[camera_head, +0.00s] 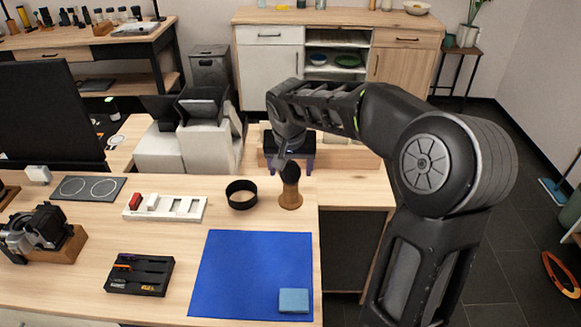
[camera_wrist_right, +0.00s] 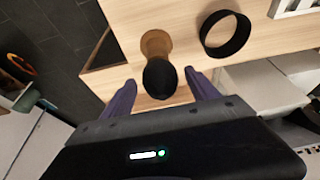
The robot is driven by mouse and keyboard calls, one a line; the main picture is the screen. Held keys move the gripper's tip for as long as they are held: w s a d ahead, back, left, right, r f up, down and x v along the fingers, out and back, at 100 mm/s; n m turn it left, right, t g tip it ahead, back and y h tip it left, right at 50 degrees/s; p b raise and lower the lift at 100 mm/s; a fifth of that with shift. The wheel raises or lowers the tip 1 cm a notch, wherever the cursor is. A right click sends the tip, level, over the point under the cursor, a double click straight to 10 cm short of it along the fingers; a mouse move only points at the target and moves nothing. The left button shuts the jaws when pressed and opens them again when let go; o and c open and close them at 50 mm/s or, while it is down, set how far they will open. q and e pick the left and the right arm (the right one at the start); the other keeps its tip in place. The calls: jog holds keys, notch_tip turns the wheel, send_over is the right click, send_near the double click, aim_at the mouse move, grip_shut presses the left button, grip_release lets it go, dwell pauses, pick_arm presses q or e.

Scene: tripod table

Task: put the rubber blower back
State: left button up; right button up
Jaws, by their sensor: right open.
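The rubber blower, a black bulb (camera_head: 290,174), is upright on a flared wooden stand (camera_head: 290,199) near the right edge of the table. In the right wrist view the bulb (camera_wrist_right: 160,80) lies ahead of the wooden stand (camera_wrist_right: 155,43). My right gripper (camera_head: 289,166) is open, its purple fingers just behind the bulb in the head view. In the wrist view the right gripper (camera_wrist_right: 161,80) has one finger on each side of the bulb, with a gap on both sides. I cannot tell how deep the bulb sits between them. My left gripper is not in view.
A black ring (camera_head: 241,195) stands close left of the stand. A white slotted tray (camera_head: 165,208), a black tool tray (camera_head: 139,275) and a blue mat (camera_head: 240,270) with a light blue block (camera_head: 293,300) lie on the table. The mat is mostly bare.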

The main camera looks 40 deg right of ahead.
jog(key=shift+r+p, duration=0.3)
jog(key=shift+r, duration=0.15)
jog(key=v, duration=1.1)
jog(key=shift+r+b, duration=0.35)
